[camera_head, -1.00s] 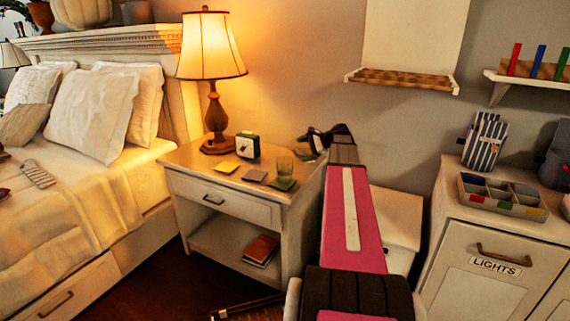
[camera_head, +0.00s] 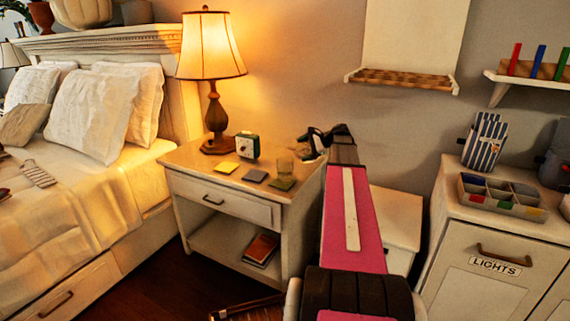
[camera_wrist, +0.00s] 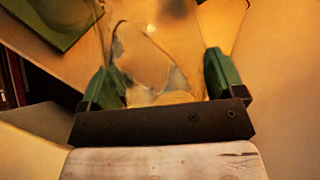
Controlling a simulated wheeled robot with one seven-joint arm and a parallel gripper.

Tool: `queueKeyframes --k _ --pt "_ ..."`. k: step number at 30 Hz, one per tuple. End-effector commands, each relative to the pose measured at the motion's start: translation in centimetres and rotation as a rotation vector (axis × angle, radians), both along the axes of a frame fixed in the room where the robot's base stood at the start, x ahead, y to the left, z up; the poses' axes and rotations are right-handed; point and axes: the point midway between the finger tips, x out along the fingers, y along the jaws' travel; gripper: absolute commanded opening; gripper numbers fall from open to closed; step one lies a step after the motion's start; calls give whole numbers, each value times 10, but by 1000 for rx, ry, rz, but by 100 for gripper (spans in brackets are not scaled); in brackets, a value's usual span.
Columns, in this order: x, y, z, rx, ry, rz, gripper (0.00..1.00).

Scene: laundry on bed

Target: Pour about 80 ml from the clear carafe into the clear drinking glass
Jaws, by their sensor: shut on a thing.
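The clear drinking glass (camera_head: 285,167) stands upright on a dark green coaster (camera_head: 281,184) at the right front of the nightstand top. My gripper (camera_wrist: 165,75) is shut on the clear carafe (camera_wrist: 145,55), whose see-through body shows between the green finger pads in the wrist view. In the head view my gripper (camera_head: 318,143) is just right of the glass, over the nightstand's right side. The carafe is small and hard to make out there, partly hidden by the gripper. I cannot tell its water level or its exact tilt.
A lit lamp (camera_head: 212,85), a small clock (camera_head: 248,146), a yellow coaster (camera_head: 226,168) and a grey coaster (camera_head: 255,176) are on the nightstand (camera_head: 185,157). The bed is on the left. A white cabinet (camera_head: 490,260) with a sectioned tray (camera_head: 500,195) stands right.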

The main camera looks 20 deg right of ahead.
Motion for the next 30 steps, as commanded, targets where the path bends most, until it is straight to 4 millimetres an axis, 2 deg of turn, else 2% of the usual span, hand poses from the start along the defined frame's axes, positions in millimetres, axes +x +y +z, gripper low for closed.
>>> queueKeyframes --k 10,15,24,30 --pt "-4 8 9 232 149 2 38" --pt "0 3 11 393 256 2 38" --pt "0 2 7 646 425 3 38" --pt "0 3 3 748 492 3 38"
